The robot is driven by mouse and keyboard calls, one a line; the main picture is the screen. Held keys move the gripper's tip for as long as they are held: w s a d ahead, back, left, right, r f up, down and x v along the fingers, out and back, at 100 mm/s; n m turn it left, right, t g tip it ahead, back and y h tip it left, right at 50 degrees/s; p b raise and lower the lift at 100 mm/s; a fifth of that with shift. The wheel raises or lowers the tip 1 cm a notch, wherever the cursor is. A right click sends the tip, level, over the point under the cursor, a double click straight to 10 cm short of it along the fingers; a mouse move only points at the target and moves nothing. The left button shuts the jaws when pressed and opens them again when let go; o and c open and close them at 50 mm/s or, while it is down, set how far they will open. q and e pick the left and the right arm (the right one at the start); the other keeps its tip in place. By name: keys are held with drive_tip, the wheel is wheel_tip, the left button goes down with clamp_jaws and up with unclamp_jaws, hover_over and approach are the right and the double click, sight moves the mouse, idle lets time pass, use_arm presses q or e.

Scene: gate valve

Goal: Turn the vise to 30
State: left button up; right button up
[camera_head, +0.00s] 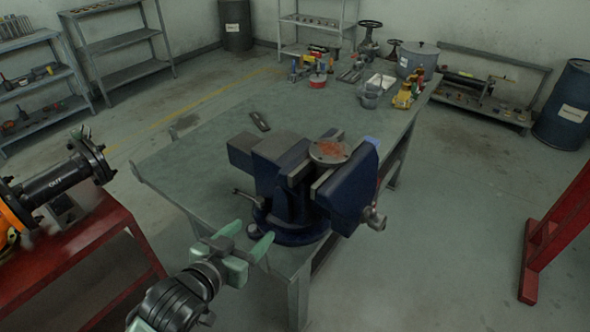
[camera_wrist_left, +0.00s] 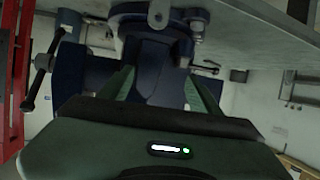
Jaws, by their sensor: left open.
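The dark blue vise (camera_head: 282,178) stands on its round base (camera_head: 290,232) at the near corner of the grey workbench. A round metal disc (camera_head: 328,151) with a rusty top sits at the vise jaws. My left gripper (camera_head: 247,238) is open beside the near left of the vise base, its two green fingers pointing at the vise. In the left wrist view, the green fingers (camera_wrist_left: 160,82) are spread, with the blue vise body (camera_wrist_left: 154,56) showing between and beyond them. I cannot tell whether they touch it. A vise handle (camera_wrist_left: 38,72) shows at the left there. My right gripper is not in view.
The workbench (camera_head: 200,150) is mostly clear left of the vise; a small flat dark part (camera_head: 259,121) lies behind it. Tools, a pot (camera_head: 418,58) and valves crowd its far end. A red stand (camera_head: 95,245) with a flanged pipe (camera_head: 65,183) is at left.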

sight(296, 168)
use_arm(q)
drive_tip(key=w+d+r+m+h, duration=0.1)
drive_tip(key=r, duration=0.2)
drive_tip(key=w+d+r+m+t+h, duration=0.1)
drive_tip(key=d+r+h, duration=0.1)
drive_tip(key=r, duration=0.2)
drive_tip(key=w+d+r+m+h, duration=0.1)
drive_tip(key=d+r+h, duration=0.1)
drive_tip(key=r, duration=0.1)
drive_tip(key=shift+w+r+t, duration=0.15)
drive_tip(key=shift+w+t, duration=0.15)
drive_tip(key=shift+w+d+r, duration=0.15)
drive_tip(key=shift+w+d, duration=0.05)
drive_tip(key=shift+d, duration=0.15)
drive_tip(key=p+x, duration=0.1)
drive_tip(key=x, duration=0.6)
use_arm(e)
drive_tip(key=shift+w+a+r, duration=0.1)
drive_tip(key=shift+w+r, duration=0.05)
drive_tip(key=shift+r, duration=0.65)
use_arm(q)
clamp_jaws()
